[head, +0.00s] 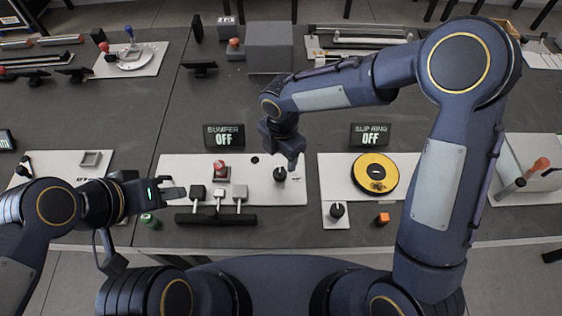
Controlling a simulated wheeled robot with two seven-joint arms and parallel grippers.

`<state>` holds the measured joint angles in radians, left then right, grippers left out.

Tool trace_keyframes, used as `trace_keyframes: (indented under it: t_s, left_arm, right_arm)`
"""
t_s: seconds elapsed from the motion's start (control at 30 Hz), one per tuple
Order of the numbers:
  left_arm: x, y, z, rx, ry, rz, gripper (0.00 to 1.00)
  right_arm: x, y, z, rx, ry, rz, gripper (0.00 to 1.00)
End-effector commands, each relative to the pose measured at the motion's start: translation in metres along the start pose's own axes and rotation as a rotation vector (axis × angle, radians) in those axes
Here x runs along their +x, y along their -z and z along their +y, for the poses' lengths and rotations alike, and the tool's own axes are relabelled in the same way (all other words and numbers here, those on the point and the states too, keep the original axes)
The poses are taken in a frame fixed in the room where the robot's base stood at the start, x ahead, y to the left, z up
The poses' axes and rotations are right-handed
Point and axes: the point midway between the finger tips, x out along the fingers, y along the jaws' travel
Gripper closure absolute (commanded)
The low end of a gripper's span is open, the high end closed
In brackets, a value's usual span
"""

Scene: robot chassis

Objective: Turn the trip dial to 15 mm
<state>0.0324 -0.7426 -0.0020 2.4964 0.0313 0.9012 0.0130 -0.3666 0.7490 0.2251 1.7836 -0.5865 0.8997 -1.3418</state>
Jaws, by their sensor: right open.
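A small black knob (280,175) stands on the right part of the white centre panel (262,192). No scale or millimetre mark on it is readable at this size. My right gripper (292,164) points down just above and slightly right of this knob; its jaws are open, and I cannot tell whether they touch the knob. A second black knob (337,211) stands on the white panel under the yellow disc. Which knob is the trip dial is not readable. My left gripper (180,187) is open and empty at the left edge of the centre panel, pointing right.
A red button (221,171) and several levers (218,194) stand left of the nearer knob. Signs reading BUMPER OFF (224,136) and SLIP RING OFF (370,135) stand behind. A yellow disc (375,174), an orange cube (382,219) and a green-topped object (149,220) are nearby.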

Motion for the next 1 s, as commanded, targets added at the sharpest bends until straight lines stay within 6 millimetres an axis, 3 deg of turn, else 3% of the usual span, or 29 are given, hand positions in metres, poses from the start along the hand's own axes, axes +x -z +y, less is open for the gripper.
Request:
trace_keyframes:
  t_s: [0.6, 0.93, 1.0]
  left_arm:
    - [-0.006, 0.003, 0.003, 0.000, 0.000, 0.000, 0.64]
    - [-0.006, 0.003, 0.003, 0.000, 0.000, 0.000, 0.64]
    - [-0.006, 0.003, 0.003, 0.000, 0.000, 0.000, 0.64]
  right_arm:
    - [0.077, 0.004, 0.002, -0.036, 0.009, 0.000, 0.43]
    - [0.083, 0.004, 0.003, -0.035, 0.006, 0.000, 0.43]
    - [0.083, 0.003, 0.003, -0.035, 0.006, 0.000, 0.50]
